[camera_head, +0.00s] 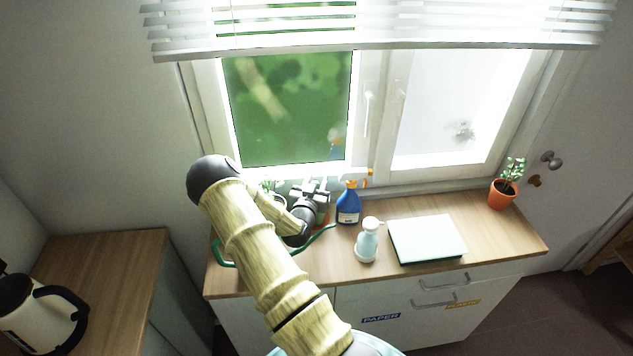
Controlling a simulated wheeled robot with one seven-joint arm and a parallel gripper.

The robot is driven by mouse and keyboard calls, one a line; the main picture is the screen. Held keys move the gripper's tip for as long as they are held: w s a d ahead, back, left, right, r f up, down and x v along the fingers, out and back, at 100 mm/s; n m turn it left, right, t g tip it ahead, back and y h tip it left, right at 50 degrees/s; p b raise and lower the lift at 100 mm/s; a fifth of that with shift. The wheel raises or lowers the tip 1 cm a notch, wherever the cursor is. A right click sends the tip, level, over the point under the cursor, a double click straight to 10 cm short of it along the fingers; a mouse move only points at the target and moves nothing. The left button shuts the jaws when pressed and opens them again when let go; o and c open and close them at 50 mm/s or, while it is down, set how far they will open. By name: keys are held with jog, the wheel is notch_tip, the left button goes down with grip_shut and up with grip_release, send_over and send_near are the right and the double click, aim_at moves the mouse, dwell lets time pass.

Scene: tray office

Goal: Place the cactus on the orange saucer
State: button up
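My gripper (318,187) is over the left part of the wooden counter, near the window. Its fingertips are too small and dark to show whether they are open or shut. A small orange-brown patch (323,216) shows just below my gripper; I cannot tell whether it is a pot or the saucer. Some green leaves (268,185) show behind my arm. I cannot make out a cactus for certain. A leafy plant in an orange pot (502,194) stands at the counter's right end. No orange saucer is clearly visible; my arm hides part of the counter.
A blue spray bottle (348,205) stands just right of my gripper. A pale pump bottle (367,242) and a white flat box (428,239) are further right. A kettle (40,315) stands at lower left.

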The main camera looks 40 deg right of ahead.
jog(key=shift+o, duration=0.9)
jog(key=shift+r, duration=0.15)
jog(key=b+v, duration=0.3)
jog(key=v, duration=0.4)
jog(key=shift+a, duration=0.25)
